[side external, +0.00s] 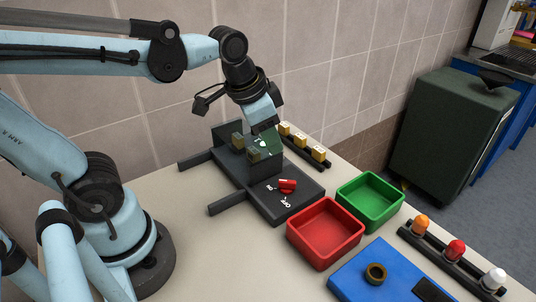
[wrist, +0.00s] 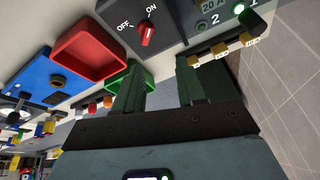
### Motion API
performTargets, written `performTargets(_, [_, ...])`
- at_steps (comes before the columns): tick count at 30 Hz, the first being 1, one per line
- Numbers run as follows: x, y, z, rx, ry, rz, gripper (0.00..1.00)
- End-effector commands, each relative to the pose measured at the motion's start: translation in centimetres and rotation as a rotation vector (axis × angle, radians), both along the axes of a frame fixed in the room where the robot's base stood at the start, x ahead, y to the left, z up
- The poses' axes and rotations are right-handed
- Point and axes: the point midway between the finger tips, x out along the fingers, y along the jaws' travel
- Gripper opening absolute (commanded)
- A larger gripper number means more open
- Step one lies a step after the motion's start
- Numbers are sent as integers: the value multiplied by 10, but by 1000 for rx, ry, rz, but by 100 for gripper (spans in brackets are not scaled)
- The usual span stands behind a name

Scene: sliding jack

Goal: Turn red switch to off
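The red switch (side external: 287,186) is on the flat front part of a dark box (side external: 310,193), with white ON and OFF labels beside it. In the wrist view the red switch (wrist: 147,35) lines up with the ON label (wrist: 151,12); the OFF label (wrist: 124,25) is to the left. My gripper (side external: 266,145) is over the raised back part of the box, behind and above the switch, not touching it. In the wrist view my gripper (wrist: 160,70) has its two dark green fingers apart, with nothing held between them.
A red bin (side external: 326,258) and a green bin (side external: 396,207) stand right of the box. A blue block (side external: 350,283) and a rack of coloured knobs (side external: 440,262) are nearer. Yellow blocks (side external: 301,141) line the back edge by the wall. A green light (wrist: 239,9) glows on the panel.

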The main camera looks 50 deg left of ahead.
Motion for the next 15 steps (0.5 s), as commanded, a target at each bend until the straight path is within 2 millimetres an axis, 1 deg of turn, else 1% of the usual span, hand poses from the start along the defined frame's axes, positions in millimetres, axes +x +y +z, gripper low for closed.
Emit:
performTargets(1, [7,-3,3,21,50,-61,39])
performTargets(6, [23,-12,7,76,214,-267,39])
performTargets(9, [30,-16,7,91,286,-362,39])
performTargets(15, [36,-21,6,102,360,-463,39])
